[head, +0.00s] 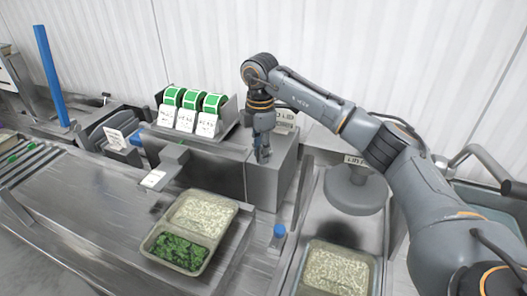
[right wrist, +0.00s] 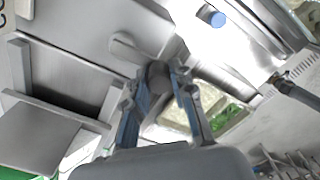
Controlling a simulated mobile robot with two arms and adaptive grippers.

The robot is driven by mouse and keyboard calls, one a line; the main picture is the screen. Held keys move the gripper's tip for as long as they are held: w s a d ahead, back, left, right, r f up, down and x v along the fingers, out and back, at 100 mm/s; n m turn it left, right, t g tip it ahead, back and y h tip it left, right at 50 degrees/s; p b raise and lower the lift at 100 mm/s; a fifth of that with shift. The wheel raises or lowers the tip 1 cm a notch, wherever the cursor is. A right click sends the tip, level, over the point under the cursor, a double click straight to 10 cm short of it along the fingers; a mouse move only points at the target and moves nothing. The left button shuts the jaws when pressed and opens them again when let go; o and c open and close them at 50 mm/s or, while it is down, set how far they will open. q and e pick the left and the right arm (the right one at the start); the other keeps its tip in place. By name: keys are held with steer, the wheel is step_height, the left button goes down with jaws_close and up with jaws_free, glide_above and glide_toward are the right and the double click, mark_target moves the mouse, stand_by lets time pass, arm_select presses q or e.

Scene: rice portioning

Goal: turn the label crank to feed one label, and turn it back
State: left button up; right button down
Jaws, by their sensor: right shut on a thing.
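The label dispenser (head: 215,165) is a grey metal box with green label rolls (head: 193,98) and white labels on top. A small plate juts out from its front with a white label (head: 153,180) on it. My right gripper (head: 262,157) points down at the right part of the dispenser's front. In the right wrist view, its fingers (right wrist: 160,85) are shut on the dark crank knob (right wrist: 158,72). The crank's grey arm (right wrist: 125,42) runs left from the knob. In the head view, the gripper hides the crank. My left gripper is not in view.
A two-part tray (head: 148,243) with rice and chopped greens sits on the steel table in front of the dispenser. A blue-topped knob (head: 279,231) and a rice-filled pan (head: 318,293) are to its right. A grey round-based device (head: 352,190) stands behind the pan.

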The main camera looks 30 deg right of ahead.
steer(key=shift+w+r, duration=0.1)
steer(key=shift+w, duration=0.05)
stand_by(0.4)
steer(key=c, duration=1.1)
jaws_free()
steer(key=shift+a, duration=0.1)
step_height(320, 180, up, 12)
steer(key=shift+f, duration=0.1)
